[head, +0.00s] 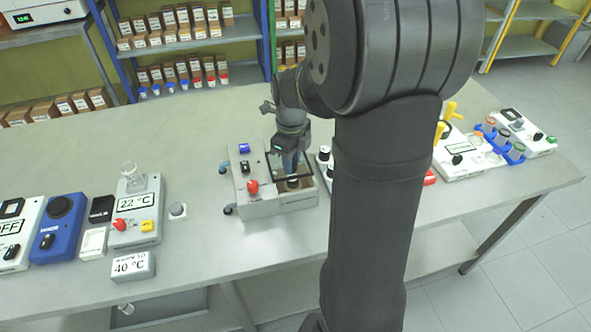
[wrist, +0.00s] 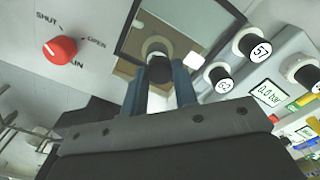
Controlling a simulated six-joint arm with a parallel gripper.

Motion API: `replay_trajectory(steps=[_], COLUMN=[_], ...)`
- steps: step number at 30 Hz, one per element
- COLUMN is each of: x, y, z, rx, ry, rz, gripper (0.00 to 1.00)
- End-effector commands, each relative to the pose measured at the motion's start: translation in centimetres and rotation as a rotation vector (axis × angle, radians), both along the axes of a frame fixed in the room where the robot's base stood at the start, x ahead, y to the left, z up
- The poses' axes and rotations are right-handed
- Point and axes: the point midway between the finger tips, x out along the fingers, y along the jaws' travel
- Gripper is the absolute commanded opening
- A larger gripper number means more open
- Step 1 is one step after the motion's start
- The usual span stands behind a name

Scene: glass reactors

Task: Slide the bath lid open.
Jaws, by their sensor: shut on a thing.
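The bath (head: 262,209) is a grey box unit on the bench, with a dark-framed rectangular top at its right side. In the wrist view the dark frame (wrist: 122,42) surrounds a see-through lid area with a beige interior below. My gripper (head: 291,168) reaches down over this top. In the wrist view my gripper (wrist: 160,85) has its two blue fingers on either side of a dark round knob (wrist: 159,69), shut on it. A pale round shape shows just behind the knob.
A red drain knob (head: 252,187) marked shut and open (wrist: 60,50) sits on the bath's panel. Black-capped numbered items (wrist: 220,78) and a 0.0 bar display (wrist: 268,94) stand close on the right.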

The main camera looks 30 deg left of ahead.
Motion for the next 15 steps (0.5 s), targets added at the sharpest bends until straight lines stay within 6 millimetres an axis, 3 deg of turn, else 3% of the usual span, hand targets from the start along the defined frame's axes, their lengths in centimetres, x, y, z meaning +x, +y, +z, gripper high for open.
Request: replay_trajectory(steps=[6, 15], x=[3.2, 4.4], y=[3.2, 4.4], z=[0.1, 0.1], rx=[0.002, 0.003], ry=[-0.003, -0.003], rz=[0.0, 0.0], gripper=[0.0, 0.0])
